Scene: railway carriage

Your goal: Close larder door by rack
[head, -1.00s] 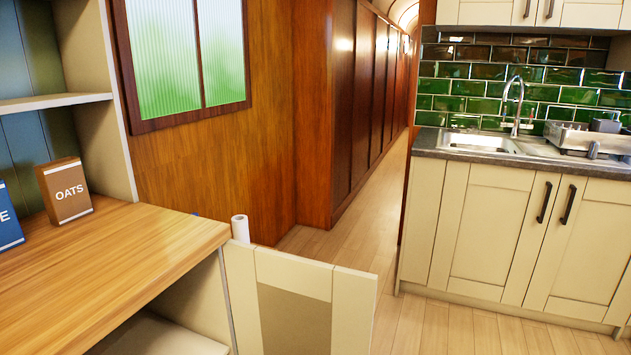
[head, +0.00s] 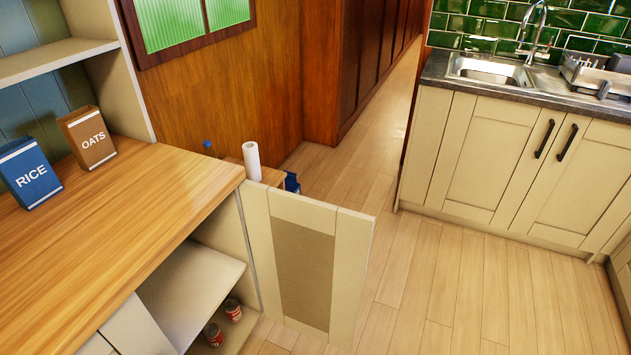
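The larder door (head: 351,270) is a cream panelled door with a brown-grey inset, standing open below the wooden worktop (head: 120,205). It is hinged at the right end of the larder cupboard and swings out toward the middle of the floor. The cupboard's inner shelf (head: 195,272) shows, with red cans (head: 214,334) below it. A rack on the door is not visible from this side. Neither of my grippers is in the head view.
Rice (head: 31,174) and oats (head: 88,138) boxes stand on the worktop. A white roll (head: 251,161) and a blue item (head: 292,182) are behind the door. Wooden floor (head: 455,285) is clear between the door and the sink cabinets (head: 495,155).

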